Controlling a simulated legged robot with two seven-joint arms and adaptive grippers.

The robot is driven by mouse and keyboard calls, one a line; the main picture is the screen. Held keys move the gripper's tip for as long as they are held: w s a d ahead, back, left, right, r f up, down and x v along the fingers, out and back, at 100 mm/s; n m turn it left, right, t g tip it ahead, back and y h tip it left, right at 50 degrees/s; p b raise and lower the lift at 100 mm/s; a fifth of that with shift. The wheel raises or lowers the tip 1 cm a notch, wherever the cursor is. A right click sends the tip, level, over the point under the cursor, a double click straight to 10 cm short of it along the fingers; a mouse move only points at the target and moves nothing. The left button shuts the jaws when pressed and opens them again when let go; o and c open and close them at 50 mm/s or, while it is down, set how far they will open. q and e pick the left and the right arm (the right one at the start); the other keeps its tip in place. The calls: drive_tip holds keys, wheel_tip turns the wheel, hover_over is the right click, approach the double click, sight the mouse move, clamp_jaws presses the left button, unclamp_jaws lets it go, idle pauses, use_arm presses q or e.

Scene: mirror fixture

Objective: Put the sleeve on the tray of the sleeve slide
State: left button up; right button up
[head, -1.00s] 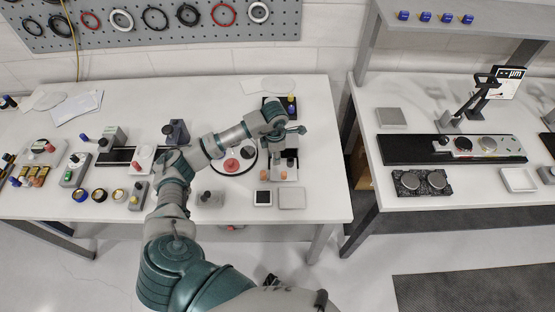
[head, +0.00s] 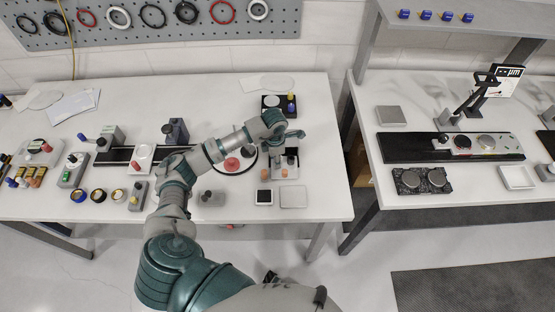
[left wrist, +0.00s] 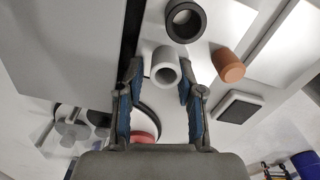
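A pale grey sleeve (left wrist: 165,68), a short hollow tube, shows between the fingertips of my left gripper (left wrist: 161,68) in the left wrist view. The fingers are apart on either side of it, with a small gap visible on the left. Whether the right finger touches it cannot be told. In the head view my left gripper (head: 284,142) is over the right part of the left table, and the arm partly hides what is under it. A black track with a pale carriage (head: 143,153) lies further left; it may be the sleeve slide. My right gripper is not visible.
A round black-rimmed plate with a red piece (head: 232,164) lies left of the gripper. Several small devices crowd the table's left side.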

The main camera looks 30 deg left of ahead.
use_arm(q)
drive_tip(key=shift+s+a+f, duration=0.15)
drive_tip(key=shift+a+f, duration=0.05)
drive_tip(key=shift+d, duration=0.4)
drive_tip(key=shift+d+r, duration=0.1)
drive_tip(key=shift+d, duration=0.3)
drive_tip(key=shift+a+r+p, duration=0.15)
drive_tip(key=shift+r+p, duration=0.15)
drive_tip(key=r, duration=0.6)
drive_tip(key=shift+a+r+b, duration=0.25)
drive_tip(key=shift+b, duration=0.15)
drive_tip(key=r, duration=0.5)
drive_tip(key=shift+d+r, duration=0.25)
drive_tip(key=shift+d, duration=0.05)
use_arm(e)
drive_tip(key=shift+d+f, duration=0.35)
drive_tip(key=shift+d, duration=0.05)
use_arm(q)
drive_tip(key=shift+a, duration=0.15)
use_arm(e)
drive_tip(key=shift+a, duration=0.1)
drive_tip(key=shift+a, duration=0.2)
